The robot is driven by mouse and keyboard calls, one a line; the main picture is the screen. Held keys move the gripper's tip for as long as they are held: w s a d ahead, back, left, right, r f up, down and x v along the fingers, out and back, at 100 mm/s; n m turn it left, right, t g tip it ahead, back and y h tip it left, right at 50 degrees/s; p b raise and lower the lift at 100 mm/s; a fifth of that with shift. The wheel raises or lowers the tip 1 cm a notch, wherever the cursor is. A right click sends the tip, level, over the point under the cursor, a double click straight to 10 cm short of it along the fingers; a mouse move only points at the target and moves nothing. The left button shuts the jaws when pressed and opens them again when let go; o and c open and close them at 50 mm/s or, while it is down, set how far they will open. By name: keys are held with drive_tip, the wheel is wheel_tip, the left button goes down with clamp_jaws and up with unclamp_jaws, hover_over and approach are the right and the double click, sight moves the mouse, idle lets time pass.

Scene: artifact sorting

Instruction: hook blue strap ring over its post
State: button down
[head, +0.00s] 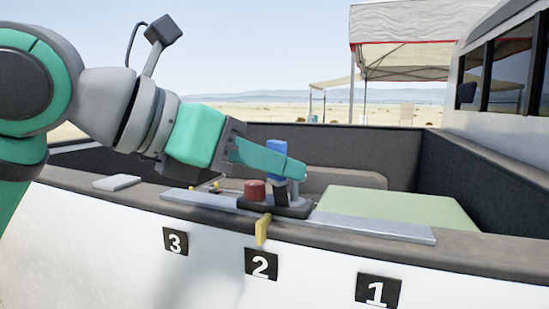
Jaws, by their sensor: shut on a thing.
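My gripper (294,170) is teal and reaches in from the left, low over the truck bed's near rim. Its fingers are shut on a blue piece (277,147), which shows above the fingers and a little below them. I cannot make out a ring opening or a strap on this piece. Directly beneath is a black base (294,209) with a short grey upright and a squat red knob (254,190). The fingers hide the middle of the blue piece. I cannot tell whether it is around a post, touching one or apart from it.
A metal strip (375,228) runs along the rim (470,247), above number plates 3, 2 and 1. A yellow tab (263,228) hangs over the edge near plate 2. A green panel (400,207) lies right of the base. A grey flat block (117,182) is at left.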

drive_tip(key=shift+f, duration=1.35)
idle(0.9)
drive_tip(key=c, duration=1.4)
unclamp_jaws()
